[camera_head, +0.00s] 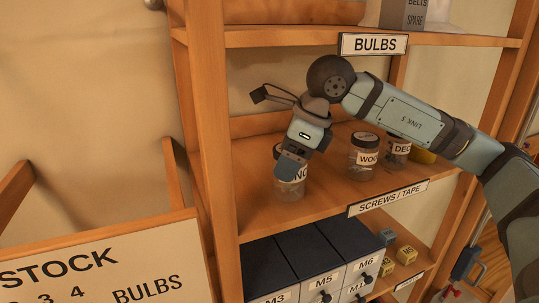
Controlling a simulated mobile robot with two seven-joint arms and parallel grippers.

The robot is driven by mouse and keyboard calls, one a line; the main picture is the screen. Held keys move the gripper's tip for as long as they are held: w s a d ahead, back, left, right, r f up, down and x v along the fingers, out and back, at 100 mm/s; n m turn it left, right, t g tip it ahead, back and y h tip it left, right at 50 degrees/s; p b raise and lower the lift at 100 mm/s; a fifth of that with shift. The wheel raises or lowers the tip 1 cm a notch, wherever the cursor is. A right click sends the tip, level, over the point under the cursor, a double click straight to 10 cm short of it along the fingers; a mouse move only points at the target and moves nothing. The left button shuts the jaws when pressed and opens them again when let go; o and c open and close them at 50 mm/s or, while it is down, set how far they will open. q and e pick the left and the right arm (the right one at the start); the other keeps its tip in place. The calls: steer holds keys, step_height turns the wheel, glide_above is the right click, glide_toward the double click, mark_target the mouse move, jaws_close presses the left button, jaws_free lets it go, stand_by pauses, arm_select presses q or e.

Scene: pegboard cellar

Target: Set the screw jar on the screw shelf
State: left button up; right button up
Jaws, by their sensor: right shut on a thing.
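The screw jar (288,189) is a clear glass jar with a white label, of which only part of the lettering shows. It is upright at the left part of the shelf labelled SCREWS / TAPE (325,205). My right gripper (291,166) reaches down from above and is shut on the jar, hiding its lid and part of its label. The jar's base is at or just above the shelf board; I cannot tell whether it touches. My left gripper is out of view.
Two labelled jars, WOO (362,172) and DEC (396,150), stand to the right, with a yellow item (423,156) beyond. The BULBS shelf (290,37) is above, the left post (212,150) close by. Dark drawers (315,260) and small yellow boxes (406,255) are below.

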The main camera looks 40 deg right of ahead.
mark_target(277, 148)
steer(key=shift+w+a+r+p, duration=0.25)
steer(key=shift+w+a+p, duration=0.55)
steer(key=shift+w+a, duration=0.3)
steer(key=shift+p+x, duration=0.3)
steer(key=shift+x, duration=0.65)
steer(key=shift+f, duration=0.1)
steer(key=shift+s+d, duration=0.15)
steer(key=shift+d, duration=0.05)
steer(key=shift+f+b, duration=0.25)
steer(key=shift+b, duration=0.1)
steer(key=o, duration=1)
steer(key=shift+a+r, duration=0.1)
steer(key=shift+o, duration=0.7)
steer(key=shift+r+p, duration=0.3)
steer(key=shift+p, duration=0.15)
steer(key=s+d+b, duration=0.2)
steer(key=b, duration=0.1)
steer(key=shift+s+d+r, duration=0.1)
steer(key=shift+s+d, duration=0.05)
steer(key=shift+d, duration=0.1)
steer(key=s+d+b, duration=0.1)
steer(key=s+d, duration=0.1)
steer(key=s+d+b, duration=0.2)
steer(key=s+d, duration=0.1)
steer(key=shift+s+r, duration=0.15)
steer(key=shift+s, duration=0.15)
steer(key=shift+s+d+r+b, duration=0.15)
steer(key=shift+s+d+b, duration=0.2)
steer(key=shift+s+d, duration=0.2)
